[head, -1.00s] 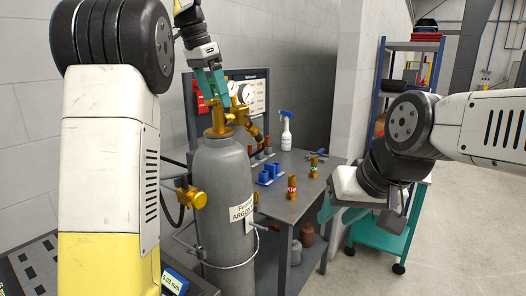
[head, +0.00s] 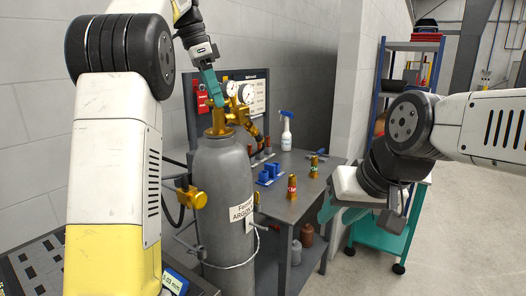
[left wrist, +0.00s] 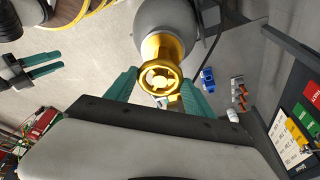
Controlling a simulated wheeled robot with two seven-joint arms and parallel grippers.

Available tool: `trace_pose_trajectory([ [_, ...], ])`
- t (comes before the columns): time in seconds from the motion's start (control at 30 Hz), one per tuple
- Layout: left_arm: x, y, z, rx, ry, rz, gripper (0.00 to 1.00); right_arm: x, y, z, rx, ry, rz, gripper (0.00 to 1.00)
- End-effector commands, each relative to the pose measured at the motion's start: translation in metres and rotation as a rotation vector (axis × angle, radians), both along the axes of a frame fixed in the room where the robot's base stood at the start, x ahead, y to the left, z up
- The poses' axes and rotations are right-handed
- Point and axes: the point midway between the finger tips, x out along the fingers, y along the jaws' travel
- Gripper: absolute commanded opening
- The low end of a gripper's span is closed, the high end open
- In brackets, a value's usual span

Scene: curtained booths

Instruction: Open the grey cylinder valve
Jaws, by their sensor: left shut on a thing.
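The grey gas cylinder (head: 222,185) stands upright, with a white label reading ARGON. Its brass valve (head: 219,131) sits on top, and the gold handwheel (left wrist: 160,78) faces the left wrist camera. My left gripper (head: 217,103) is above the cylinder, pointing down. In the left wrist view its teal fingers lie on either side of the handwheel, shut on it. My right gripper (head: 328,210) is away to the right, in front of the table; in the left wrist view its two fingers (left wrist: 45,65) are apart with nothing between them.
A gauge board (head: 245,92) stands behind. A teal cart (head: 380,232) stands right.

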Motion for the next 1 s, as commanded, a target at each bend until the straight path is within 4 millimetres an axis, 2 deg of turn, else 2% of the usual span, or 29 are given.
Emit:
trace_pose_trajectory([
  [0.03, 0.0, 0.0, 0.0001, 0.0, 0.0, 0.0, 0.11, 0.0, 0.0, 0.0, 0.0, 0.0, 0.0, 0.36],
  [0.07, 0.0, 0.0001, 0.0001, 0.0, 0.0, 0.001, 0.07, 0.0, 0.0, 0.0, 0.0, 0.0, 0.0, 0.36],
  [0.17, -0.0005, -0.0002, 0.0003, 0.0, -0.001, 0.024, 0.07, 0.0, 0.0, 0.0, 0.0, 0.0, 0.0, 0.36],
  [0.47, -0.0022, -0.0013, 0.0002, 0.0, 0.0, 0.305, 0.07, 0.0, 0.0, 0.0, 0.0, 0.0, 0.0, 0.36],
  [0.8, -0.0021, -0.0014, 0.0006, 0.0, -0.002, 0.339, 0.07, 0.0, 0.0, 0.0, 0.0, 0.0, 0.0, 0.36],
  [1.0, -0.0036, -0.0033, 0.0008, -0.002, -0.002, 0.545, 0.07, 0.0, 0.0, 0.0, 0.0, 0.0, 0.0, 0.36],
])
